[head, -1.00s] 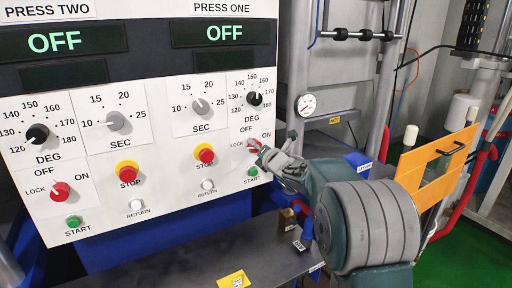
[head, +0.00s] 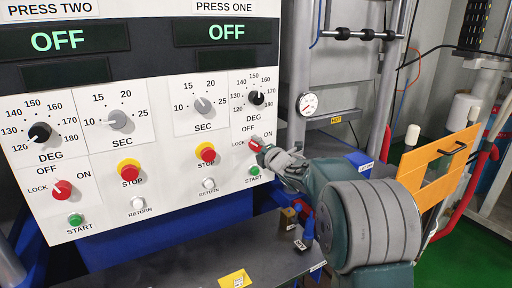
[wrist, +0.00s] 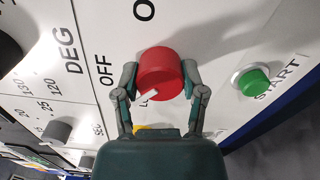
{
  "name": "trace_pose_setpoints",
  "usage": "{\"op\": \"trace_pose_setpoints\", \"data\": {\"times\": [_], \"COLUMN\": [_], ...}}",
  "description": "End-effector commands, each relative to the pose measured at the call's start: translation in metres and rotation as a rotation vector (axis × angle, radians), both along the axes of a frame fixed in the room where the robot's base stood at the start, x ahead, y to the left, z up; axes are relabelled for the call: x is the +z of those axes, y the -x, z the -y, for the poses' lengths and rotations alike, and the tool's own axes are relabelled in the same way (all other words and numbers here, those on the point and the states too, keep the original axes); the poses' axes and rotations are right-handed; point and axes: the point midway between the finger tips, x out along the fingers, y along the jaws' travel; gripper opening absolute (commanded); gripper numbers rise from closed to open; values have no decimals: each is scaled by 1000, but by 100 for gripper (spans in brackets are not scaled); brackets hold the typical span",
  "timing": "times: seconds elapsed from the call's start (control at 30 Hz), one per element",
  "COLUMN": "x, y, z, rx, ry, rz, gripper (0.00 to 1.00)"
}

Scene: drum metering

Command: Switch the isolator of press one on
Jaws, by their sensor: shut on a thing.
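The press one isolator is a red round knob (head: 256,144) on the white panel, with LOCK, OFF and ON lettering around it. In the wrist view, the knob (wrist: 160,73) sits between the two fingers of my gripper (wrist: 160,82), which are shut on its sides. Its white pointer mark faces lower left, beside partly hidden lettering that begins with L, on the LOCK side of OFF. In the head view my gripper (head: 268,150) reaches the knob from the right and covers part of it. The press one display (head: 226,32) reads OFF.
Close by are the green START button (head: 254,171), the red STOP button (head: 207,153) and the black DEG dial (head: 256,98). The press two isolator (head: 62,190) is at the left. A dark shelf (head: 200,255) lies below the panel.

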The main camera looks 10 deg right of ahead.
Motion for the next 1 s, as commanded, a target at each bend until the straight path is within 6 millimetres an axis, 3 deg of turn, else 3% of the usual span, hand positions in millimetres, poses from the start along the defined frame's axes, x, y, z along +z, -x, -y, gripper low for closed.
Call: {"op": "trace_pose_setpoints", "data": {"times": [1.0], "x": [-10], "y": [0], "z": [7], "rx": [-17], "ry": [-921], "rz": [-306], "gripper": [7]}}
